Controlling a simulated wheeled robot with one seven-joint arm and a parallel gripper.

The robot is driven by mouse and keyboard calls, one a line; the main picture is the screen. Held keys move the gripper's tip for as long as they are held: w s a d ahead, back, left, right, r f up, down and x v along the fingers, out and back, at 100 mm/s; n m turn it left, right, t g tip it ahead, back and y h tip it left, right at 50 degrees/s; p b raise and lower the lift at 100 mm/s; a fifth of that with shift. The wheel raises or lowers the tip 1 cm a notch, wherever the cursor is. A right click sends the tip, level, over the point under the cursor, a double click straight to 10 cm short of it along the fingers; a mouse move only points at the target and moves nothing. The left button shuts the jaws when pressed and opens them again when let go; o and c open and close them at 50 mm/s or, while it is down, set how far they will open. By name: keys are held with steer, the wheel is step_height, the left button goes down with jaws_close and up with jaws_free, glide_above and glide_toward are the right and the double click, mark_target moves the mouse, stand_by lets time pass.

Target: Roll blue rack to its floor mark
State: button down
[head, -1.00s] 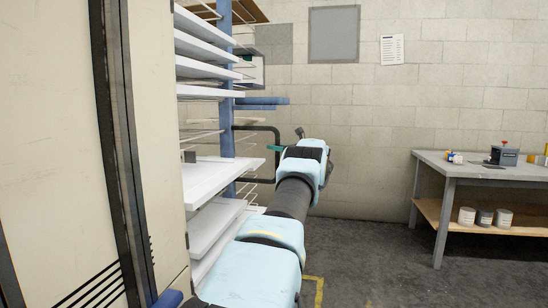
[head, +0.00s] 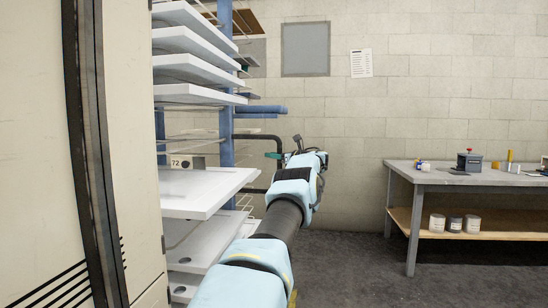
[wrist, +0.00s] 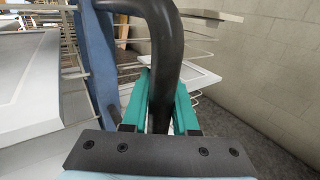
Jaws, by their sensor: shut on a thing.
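The blue rack (head: 226,84) stands left of centre in the head view, with blue posts and white shelves on wire runners. Its black tubular handle (head: 258,138) sticks out to the right. In the wrist view the handle (wrist: 165,45) runs down between the green fingers of my gripper (wrist: 160,100), which is shut on it. In the head view my gripper (head: 287,156) is partly hidden by my arm. A thin yellow sliver (head: 292,298) shows on the floor beside my arm; most of the floor mark is hidden or out of view.
A tall cream cabinet (head: 30,150) with a dark edge strip fills the near left, close to the rack. A grey workbench (head: 440,178) with cans on its lower shelf stands at right against the block wall (head: 440,60). Dark floor (head: 350,262) between is clear.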

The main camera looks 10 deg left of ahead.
steer(key=shift+s+a+f+g, duration=0.1)
steer(key=shift+a+f+g, duration=0.3)
steer(key=shift+a, duration=0.4)
steer(key=c, duration=1)
jaws_free()
steer(key=shift+s, duration=0.1)
steer(key=o, duration=0.3)
steer(key=shift+d+r, duration=0.15)
steer(key=shift+d, duration=0.2)
steer(key=b+v, duration=0.5)
steer(key=v, duration=0.5)
steer(key=shift+s+d, duration=0.15)
steer(key=shift+s, duration=0.15)
